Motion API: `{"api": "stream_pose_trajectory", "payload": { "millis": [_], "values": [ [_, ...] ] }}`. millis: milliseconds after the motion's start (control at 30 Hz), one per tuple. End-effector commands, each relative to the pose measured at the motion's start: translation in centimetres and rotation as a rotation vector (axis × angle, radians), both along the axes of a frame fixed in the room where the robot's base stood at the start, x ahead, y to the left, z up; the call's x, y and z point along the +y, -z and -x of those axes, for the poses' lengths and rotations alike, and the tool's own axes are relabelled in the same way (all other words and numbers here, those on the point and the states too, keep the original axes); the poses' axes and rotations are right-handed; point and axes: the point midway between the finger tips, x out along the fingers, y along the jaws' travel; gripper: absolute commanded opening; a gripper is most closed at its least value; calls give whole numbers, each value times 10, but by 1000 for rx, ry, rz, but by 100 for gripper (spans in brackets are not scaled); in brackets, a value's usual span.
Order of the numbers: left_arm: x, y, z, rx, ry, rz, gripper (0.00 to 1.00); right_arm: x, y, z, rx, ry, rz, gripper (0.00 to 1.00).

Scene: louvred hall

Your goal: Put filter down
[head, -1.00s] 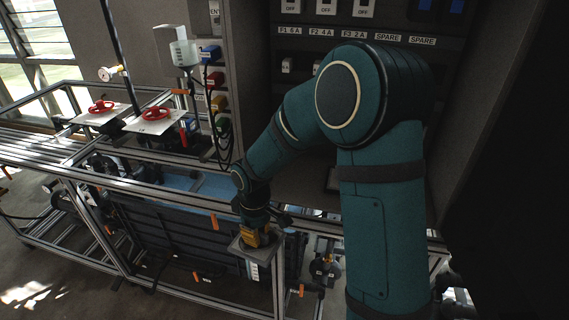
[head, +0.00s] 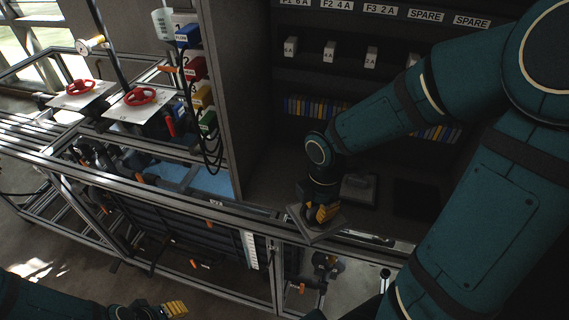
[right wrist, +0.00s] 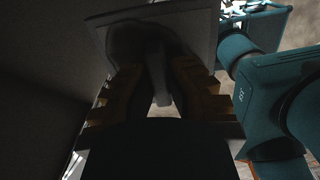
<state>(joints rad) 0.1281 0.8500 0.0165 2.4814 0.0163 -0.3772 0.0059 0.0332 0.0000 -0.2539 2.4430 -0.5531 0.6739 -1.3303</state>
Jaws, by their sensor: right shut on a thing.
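The filter (head: 304,226) is a flat, square grey plate with a raised grip. My right gripper (head: 322,213) is shut on it and holds it near the front edge of the grey cabinet floor. I cannot tell whether the plate touches anything below. In the right wrist view the filter (right wrist: 198,28) lies beyond the fingers, and its pale grip stands between the ribbed fingers of my right gripper (right wrist: 158,85). My left gripper (head: 172,308), with yellow fingers, is low at the left of the head view; its opening is unclear.
On the cabinet floor sit a dark grey block (head: 358,188) and a black square patch (head: 416,198). Coloured fuses (head: 308,106) line the shelf behind. A metal frame rail (head: 232,207) runs in front. Red valve wheels (head: 140,96) stand at the left.

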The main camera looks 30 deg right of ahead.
Motion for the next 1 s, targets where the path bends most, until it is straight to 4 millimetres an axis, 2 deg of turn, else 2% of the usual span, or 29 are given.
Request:
{"api": "stream_pose_trajectory", "payload": {
  "millis": [67, 167, 700, 900, 967, 1000],
  "values": [
    [0, 0, 0, 0, -1, 0, 47, -1, -1, -1, -1, -14, 1, 0],
    [0, -1, 0, 0, -1, 0, 47, -2, 0, -15, -1, -21, 3, 0],
    [0, -6, 0, 0, -1, 1, 47, -12, 0, -145, -1, -18, 2, 0],
    [1, -9, 0, 0, 0, 1, 47, -15, 0, -185, -2, -17, 2, 0],
    [1, -10, 0, 0, -1, 2, 47, -16, 0, -195, -1, -16, 2, 0],
    [1, -8, 0, 0, 0, 2, 47, -16, 7, -194, 3, -17, 1, 0]
  ]
}}
